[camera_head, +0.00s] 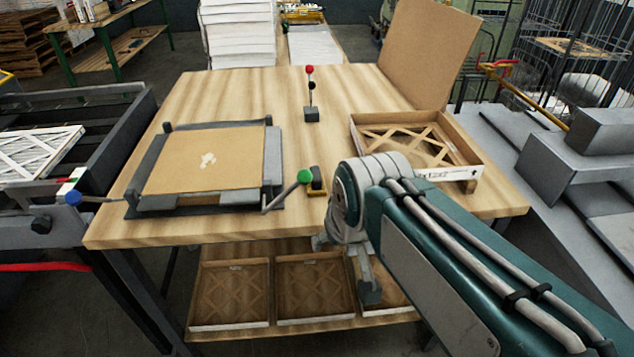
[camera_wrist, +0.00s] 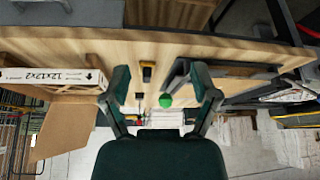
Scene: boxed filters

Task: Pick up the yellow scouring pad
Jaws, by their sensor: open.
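A small yellow and dark block (camera_head: 317,181), which looks like the yellow scouring pad, lies on the wooden table just right of the green-knobbed lever. It also shows in the wrist view (camera_wrist: 148,72), between my finger lines and apart from them. My gripper (camera_head: 345,268) hangs at the table's front edge, nearer to my body than the pad, and is partly hidden by my arm. In the wrist view my gripper (camera_wrist: 161,76) has its two fingers wide apart with nothing between them in contact.
A green-knobbed lever (camera_head: 304,177) stands beside the pad, at the grey fixture (camera_head: 273,165) holding a brown panel (camera_head: 205,160). A red-knobbed lever (camera_head: 309,72) stands farther back. An open cardboard filter box (camera_head: 475,174) sits right. Filter frames (camera_head: 229,290) lie on the lower shelf.

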